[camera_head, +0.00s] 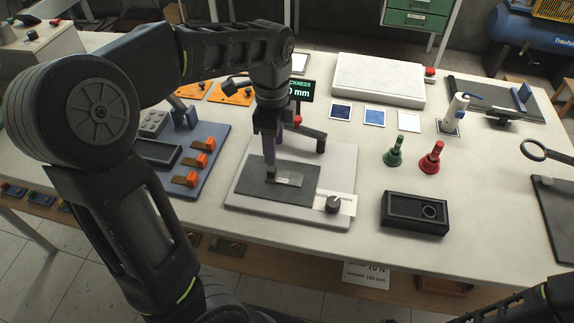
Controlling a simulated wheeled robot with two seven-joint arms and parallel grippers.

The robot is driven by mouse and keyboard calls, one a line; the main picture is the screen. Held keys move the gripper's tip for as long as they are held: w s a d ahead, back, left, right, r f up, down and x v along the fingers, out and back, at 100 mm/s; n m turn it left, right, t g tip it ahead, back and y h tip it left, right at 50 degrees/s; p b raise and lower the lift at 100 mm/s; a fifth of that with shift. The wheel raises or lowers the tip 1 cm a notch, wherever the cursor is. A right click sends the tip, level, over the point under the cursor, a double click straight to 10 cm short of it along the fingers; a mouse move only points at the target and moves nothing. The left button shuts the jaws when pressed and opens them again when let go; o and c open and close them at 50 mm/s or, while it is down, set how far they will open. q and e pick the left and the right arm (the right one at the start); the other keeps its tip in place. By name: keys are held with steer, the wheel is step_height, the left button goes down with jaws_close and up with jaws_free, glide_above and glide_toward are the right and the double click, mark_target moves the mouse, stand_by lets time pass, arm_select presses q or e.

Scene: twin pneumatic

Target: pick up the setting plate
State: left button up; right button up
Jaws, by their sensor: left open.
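A small grey plate (290,180), which looks like the setting plate, lies on the dark pad (250,183) of the thickness gauge base (292,215). My left gripper (271,168) points down at the left end of this plate and is open. Its fingers partly hide that end, and I cannot tell whether they touch the plate. Part of my right arm (520,308) shows at the lower right; its gripper is out of view.
Left of the gauge is a blue fixture (212,162) with orange clamps. Right of it stand a green stamp (394,152), a red stamp (432,158) and a black box (414,213). The gauge knob (333,204) and a lever (308,132) are close by.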

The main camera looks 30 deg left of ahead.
mark_target(275, 169)
arm_select(q)
steer(key=shift+s, duration=0.15)
steer(key=shift+f, duration=1.3)
steer(key=shift+f+p, duration=0.8)
steer(key=shift+f, duration=1.8)
jaws_close()
